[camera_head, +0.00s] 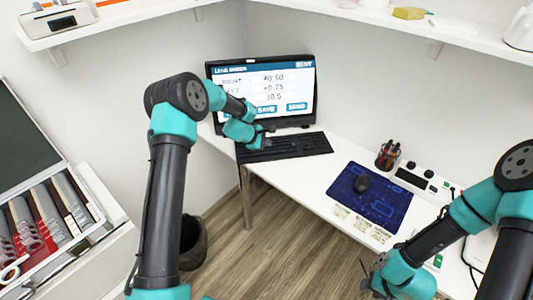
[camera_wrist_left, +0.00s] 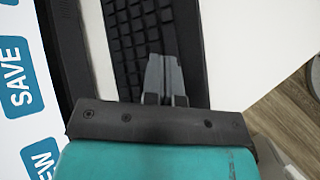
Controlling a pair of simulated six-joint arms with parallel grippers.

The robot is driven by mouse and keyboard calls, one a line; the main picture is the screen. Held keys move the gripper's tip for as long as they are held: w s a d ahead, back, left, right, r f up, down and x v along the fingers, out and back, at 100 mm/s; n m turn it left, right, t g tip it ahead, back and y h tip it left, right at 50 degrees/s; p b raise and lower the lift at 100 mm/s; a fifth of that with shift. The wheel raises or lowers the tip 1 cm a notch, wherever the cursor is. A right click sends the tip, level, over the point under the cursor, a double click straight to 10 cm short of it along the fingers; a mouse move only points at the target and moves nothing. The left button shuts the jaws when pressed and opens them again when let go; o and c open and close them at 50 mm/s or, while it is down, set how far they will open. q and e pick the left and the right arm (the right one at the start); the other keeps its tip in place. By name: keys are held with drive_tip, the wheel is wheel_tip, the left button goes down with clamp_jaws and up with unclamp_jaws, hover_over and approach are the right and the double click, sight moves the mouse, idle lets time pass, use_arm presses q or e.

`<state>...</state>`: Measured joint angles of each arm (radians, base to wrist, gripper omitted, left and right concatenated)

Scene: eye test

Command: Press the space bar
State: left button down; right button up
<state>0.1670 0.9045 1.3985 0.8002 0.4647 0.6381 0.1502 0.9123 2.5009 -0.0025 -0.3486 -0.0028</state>
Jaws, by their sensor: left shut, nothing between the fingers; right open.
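A black keyboard (camera_head: 290,147) lies on the white desk in front of the monitor. It also shows in the left wrist view (camera_wrist_left: 128,30), with rows of dark keys. I cannot pick out the space bar; the gripper covers part of the keyboard. My left gripper (camera_head: 268,130) is over the keyboard's left part in the head view. In the left wrist view its grey fingers (camera_wrist_left: 165,72) are shut, empty and over the keys; I cannot tell whether they touch. My right gripper (camera_head: 366,272) is open, low at the front right, away from the keyboard.
The monitor (camera_head: 292,72) stands behind the keyboard. A bin (camera_head: 192,243) stands on the floor. Desk between keyboard and mat is clear.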

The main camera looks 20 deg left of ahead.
sight(267, 153)
use_arm(q)
drive_tip(key=shift+r, duration=1.6)
drive_tip(key=shift+s, duration=0.1)
